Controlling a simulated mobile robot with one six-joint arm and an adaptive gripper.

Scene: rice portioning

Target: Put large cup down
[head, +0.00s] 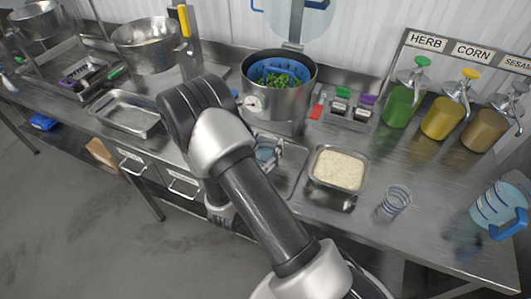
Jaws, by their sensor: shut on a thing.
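My arm crosses the middle of the head view, and its forearm and wrist end hide what lies behind them. My gripper does not show clearly; it is hidden behind my own arm. A clear bluish cup-like thing (267,154) shows partly just right of my arm, over a metal tray area in front of the pot; I cannot tell whether it is held or resting. A small clear cup with line marks (396,199) stands upright on the steel counter, right of the rice pan. A larger clear jug with a blue handle (492,207) stands at the right edge.
A metal pan of rice (340,170) sits on the counter (430,215). A pot (277,104) with a blue insert and greens stands behind. Green (402,100), yellow (446,112) and brown (488,124) dispensers stand at the back right. An empty steel tray (128,113) lies left.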

